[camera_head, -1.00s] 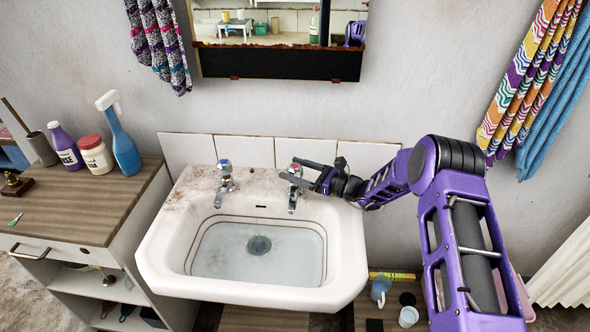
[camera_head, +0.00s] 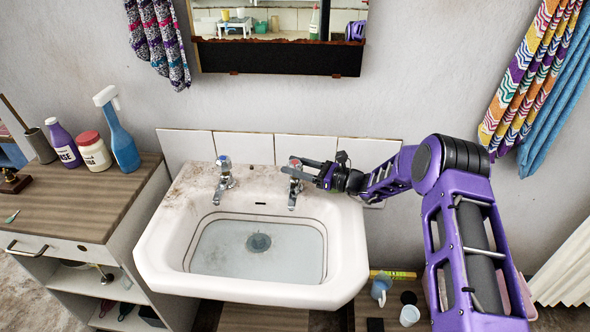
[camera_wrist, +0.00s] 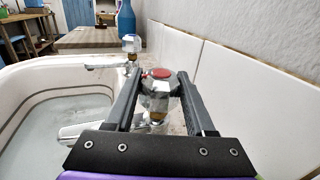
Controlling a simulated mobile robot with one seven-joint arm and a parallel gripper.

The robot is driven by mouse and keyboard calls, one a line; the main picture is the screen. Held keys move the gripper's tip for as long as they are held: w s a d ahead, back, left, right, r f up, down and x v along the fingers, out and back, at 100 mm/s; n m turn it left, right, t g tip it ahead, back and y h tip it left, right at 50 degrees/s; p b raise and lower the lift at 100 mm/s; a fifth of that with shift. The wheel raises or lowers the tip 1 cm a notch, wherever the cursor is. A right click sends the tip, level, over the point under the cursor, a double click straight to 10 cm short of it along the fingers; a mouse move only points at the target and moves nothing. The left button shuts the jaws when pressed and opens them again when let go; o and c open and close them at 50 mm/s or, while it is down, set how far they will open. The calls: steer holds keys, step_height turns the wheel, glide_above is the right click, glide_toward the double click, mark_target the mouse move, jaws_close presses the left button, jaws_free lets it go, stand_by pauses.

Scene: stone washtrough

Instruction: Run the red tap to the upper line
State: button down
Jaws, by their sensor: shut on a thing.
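The red tap (camera_head: 295,167) stands at the back right of the white basin (camera_head: 150,250). Its handle with a red disc shows in the wrist view (camera_wrist: 160,75). My gripper (camera_head: 297,169) is shut on this handle from the right, with one finger on each side; the wrist view shows the fingers (camera_wrist: 158,88). Clear water (camera_head: 225,255) stands in the basin over the dark round drain. Dark lines (camera_head: 262,218) run around the inner wall, near the water's edge. I cannot tell exactly where the water meets them, and no stream from the spout is clear.
A blue-topped tap (camera_head: 224,171) stands at the back left of the basin. A wooden-topped cabinet (camera_head: 75,205) with bottles is on the left. A blue jug (camera_head: 380,288) and a pale cup (camera_head: 409,315) are low on the right. A mirror cabinet (camera_head: 277,55) hangs above.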

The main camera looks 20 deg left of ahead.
steer(key=n+g+b, duration=0.1)
steer(key=b, duration=0.1)
steer(key=n+g+b, duration=0.1)
steer(key=shift+w+f+g+b, duration=0.1)
steer(key=shift+f+g+b, duration=0.2)
steer(key=shift+g+b, duration=0.1)
steer(key=shift+r+n+g+b, duration=0.15)
steer(key=shift+n+g+b, duration=0.25)
steer(key=shift+g+b, duration=0.35)
steer(key=shift+r, duration=0.2)
steer(key=shift+c, duration=1.2)
jaws_free()
steer(key=w+d, duration=0.1)
steer(key=d, duration=1)
steer(key=w+d, duration=0.1)
steer(key=d, duration=0.5)
steer(key=shift+w+d, duration=0.1)
steer(key=shift+w, duration=0.2)
